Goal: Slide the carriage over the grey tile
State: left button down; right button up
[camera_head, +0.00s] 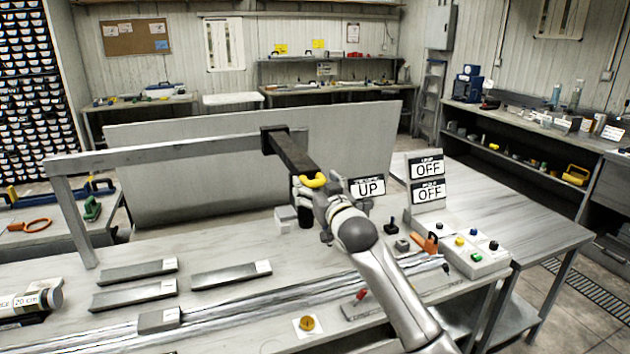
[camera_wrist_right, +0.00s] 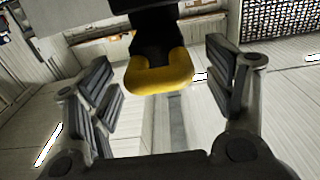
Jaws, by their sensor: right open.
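The carriage (camera_head: 285,150) is a dark block and bar on the grey overhead beam, with a yellow handle (camera_head: 314,180) at its near end. My right gripper (camera_head: 310,190) is at this handle. In the right wrist view the yellow handle (camera_wrist_right: 160,75) lies between the two open fingers, with gaps on both sides. Several flat grey bars lie on the table at the left: one at the back (camera_head: 138,270), one in front of it (camera_head: 133,295), one to the right (camera_head: 231,274). I cannot tell which is the grey tile. The left gripper is not in view.
The overhead beam (camera_head: 165,153) stands on a post at the left. Long rails (camera_head: 250,305) with a small grey block (camera_head: 158,320) run along the table's front. A control box (camera_head: 475,250) with buttons stands right, below UP (camera_head: 368,187) and OFF signs (camera_head: 428,168).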

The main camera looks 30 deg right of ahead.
jog(key=shift+w+d, duration=0.1)
jog(key=shift+w, duration=0.35)
